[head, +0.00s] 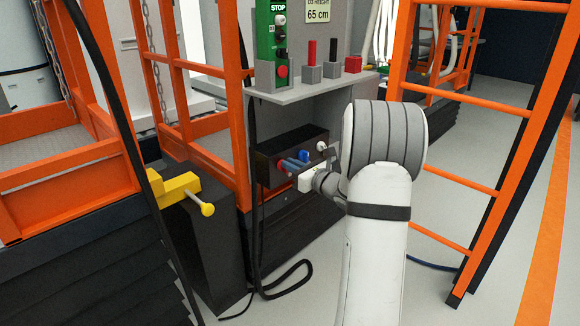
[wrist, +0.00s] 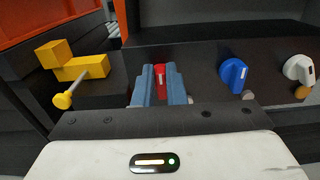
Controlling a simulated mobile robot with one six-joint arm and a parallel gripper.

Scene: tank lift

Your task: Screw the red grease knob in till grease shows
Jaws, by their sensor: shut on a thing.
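The red knob (wrist: 160,78) sits on the front of a black box (head: 262,165). In the wrist view it stands between the two blue-grey fingers of my gripper (wrist: 161,86), which is shut on it. A pale mark shows on the knob. In the head view my gripper (head: 293,164) reaches the left part of the box front, and its fingers cover most of the red knob. The fingers also hide much of the area just below the knob, so I cannot tell whether grease shows there.
A blue knob (wrist: 233,74) and a white knob (wrist: 298,70) sit to the right on the same box. A yellow block with a pin (head: 175,188) stands to the left. A grey shelf (head: 310,88) overhangs the box. An orange ladder (head: 470,170) stands at right; a black cable (head: 285,285) lies on the floor.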

